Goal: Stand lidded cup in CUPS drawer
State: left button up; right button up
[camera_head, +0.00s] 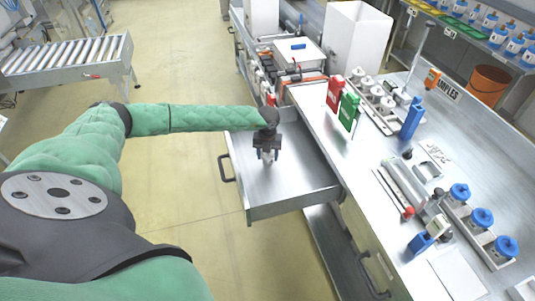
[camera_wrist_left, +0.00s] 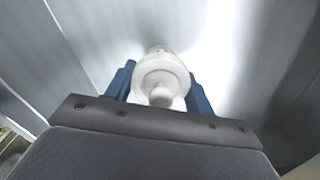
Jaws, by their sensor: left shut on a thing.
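My left gripper (camera_head: 267,153) is over the open metal drawer (camera_head: 305,178), pointing down into it. In the left wrist view its two blue fingers (camera_wrist_left: 160,90) are shut on a white lidded cup (camera_wrist_left: 158,72), seen from above. In the head view only a small pale part of the cup (camera_head: 267,165) shows below the fingers. The cup looks upright. I cannot tell whether its base touches the drawer floor. The rest of the drawer floor looks bare. My right gripper is not in view.
The counter (camera_head: 330,125) adjoins the drawer on the right. It carries a red card box (camera_head: 334,94), a green box (camera_head: 348,110) and several blue-lidded jars (camera_head: 481,218). A white bin (camera_head: 355,40) stands behind. The floor left of the drawer is clear.

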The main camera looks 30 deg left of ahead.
pick_arm(q)
jog(key=shift+f, duration=0.45)
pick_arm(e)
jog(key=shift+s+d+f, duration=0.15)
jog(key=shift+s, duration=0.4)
pick_arm(q)
jog(key=shift+f, duration=0.1)
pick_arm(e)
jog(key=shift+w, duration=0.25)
pick_arm(q)
jog(key=o, duration=1)
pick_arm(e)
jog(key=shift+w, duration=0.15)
